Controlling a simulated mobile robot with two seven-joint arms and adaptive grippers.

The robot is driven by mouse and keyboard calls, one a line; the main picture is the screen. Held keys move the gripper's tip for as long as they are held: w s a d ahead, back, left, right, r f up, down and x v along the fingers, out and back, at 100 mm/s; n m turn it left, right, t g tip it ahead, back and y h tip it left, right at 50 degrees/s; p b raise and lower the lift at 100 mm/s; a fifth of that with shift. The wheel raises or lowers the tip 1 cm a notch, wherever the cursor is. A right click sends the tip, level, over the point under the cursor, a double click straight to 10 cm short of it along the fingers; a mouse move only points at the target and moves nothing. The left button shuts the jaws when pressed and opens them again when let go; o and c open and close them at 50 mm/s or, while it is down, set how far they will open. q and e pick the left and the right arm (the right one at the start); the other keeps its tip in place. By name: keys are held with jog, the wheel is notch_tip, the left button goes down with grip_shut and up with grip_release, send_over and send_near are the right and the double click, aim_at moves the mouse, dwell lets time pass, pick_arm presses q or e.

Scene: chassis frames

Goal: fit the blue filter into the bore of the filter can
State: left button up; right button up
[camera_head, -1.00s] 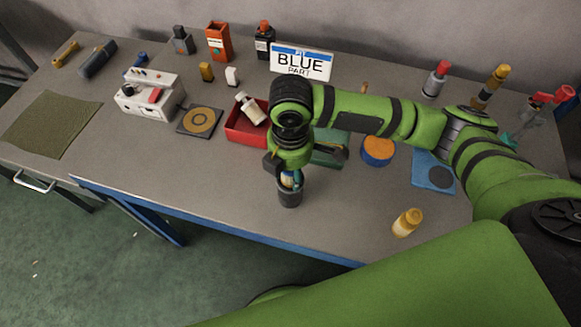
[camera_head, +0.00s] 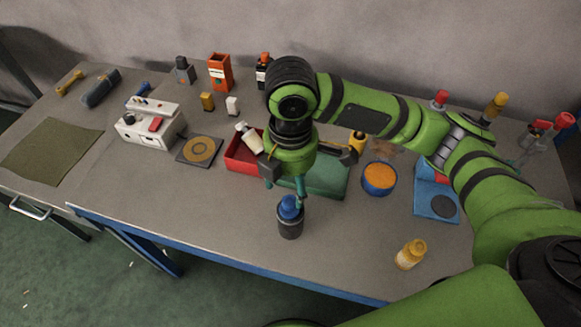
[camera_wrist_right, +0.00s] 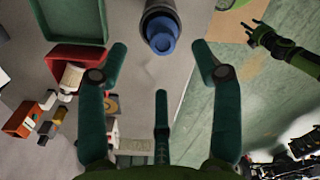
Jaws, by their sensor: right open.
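The dark filter can (camera_head: 290,228) stands upright near the front edge of the table. The blue filter (camera_head: 289,207) sits in the can's mouth with its top above the rim; how deep it goes is hidden. In the right wrist view the blue filter (camera_wrist_right: 162,42) sticks out of the dark can (camera_wrist_right: 158,10). My right gripper (camera_head: 285,184) is above and slightly behind the can, apart from the filter. In its wrist view the right gripper (camera_wrist_right: 160,52) has its fingers spread and empty. My left gripper (camera_wrist_right: 262,34) shows small in that view, fingers seemingly spread.
Behind the can are a red bin (camera_head: 240,158) holding a white bottle (camera_head: 249,138) and a green bin (camera_head: 325,180).

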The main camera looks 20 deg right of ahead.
notch_tip(320, 180, up, 5)
jog(key=shift+r, duration=0.1)
dwell(0.7)
